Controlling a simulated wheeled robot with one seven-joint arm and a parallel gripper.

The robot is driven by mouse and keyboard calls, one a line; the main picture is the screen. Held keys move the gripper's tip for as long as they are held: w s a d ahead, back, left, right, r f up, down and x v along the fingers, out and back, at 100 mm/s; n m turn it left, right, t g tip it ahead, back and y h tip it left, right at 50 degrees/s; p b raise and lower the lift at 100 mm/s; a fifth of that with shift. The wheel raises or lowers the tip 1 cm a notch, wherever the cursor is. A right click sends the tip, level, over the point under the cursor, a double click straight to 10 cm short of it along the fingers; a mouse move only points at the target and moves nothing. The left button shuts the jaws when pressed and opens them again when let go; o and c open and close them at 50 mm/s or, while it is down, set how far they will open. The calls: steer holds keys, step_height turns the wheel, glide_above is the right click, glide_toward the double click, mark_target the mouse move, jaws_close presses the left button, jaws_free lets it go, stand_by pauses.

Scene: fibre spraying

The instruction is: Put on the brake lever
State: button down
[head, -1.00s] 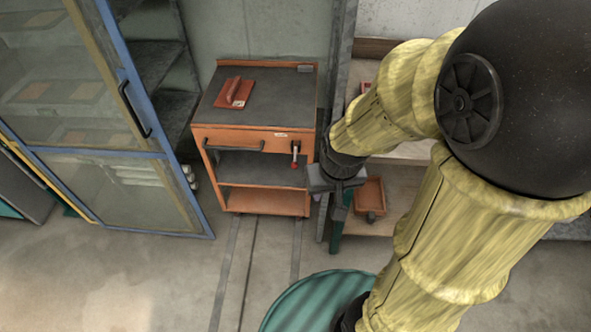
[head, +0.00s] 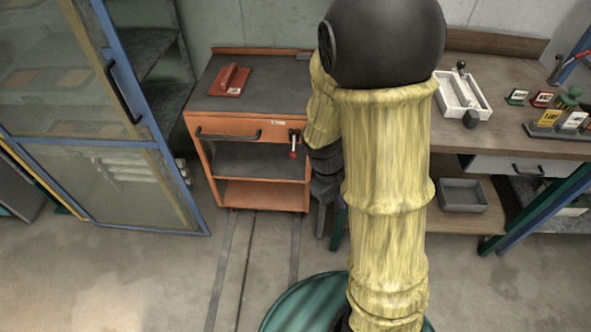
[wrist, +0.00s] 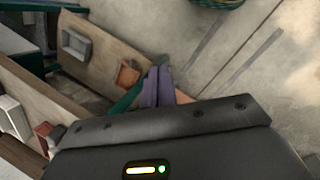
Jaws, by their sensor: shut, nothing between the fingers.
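I cannot make out the lever in the wrist view.
A red tool (head: 231,80) lies on the cart top. A glass-door cabinet (head: 112,185) stands left. A workbench (head: 500,130) stands right, with a grey tray (head: 463,195) on its lower shelf. An orange tray (wrist: 128,75) shows in the wrist view. Floor before the cart is clear.

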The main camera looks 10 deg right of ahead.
mark_target(293, 147)
steer(key=w+d+f+n+t+h+b, duration=0.1)
steer(key=w+d+f+n+h+b, duration=0.3)
steer(key=w+f+n+h+b, duration=0.45)
steer(key=w+d+f+n+t+h+b, duration=0.2)
steer(key=w+d+f+n+h+b, duration=0.25)
steer(key=f, duration=0.65)
steer(key=w+a+f+n+t+y+b, duration=0.8)
steer(key=w+a+f+n+t+b, duration=0.4)
steer(key=w+a+f+n+t, duration=0.2)
steer(key=w+n+t, duration=0.2)
steer(key=n+t, duration=0.1)
steer(key=n, duration=0.1)
steer(key=b+x, duration=0.3)
steer(key=x, duration=0.7)
steer(key=a+r, duration=0.1)
steer(key=s+a+r+b, duration=0.1)
steer(key=r, duration=0.1)
steer(key=shift+s+r, duration=0.1)
steer(key=shift+s, duration=0.1)
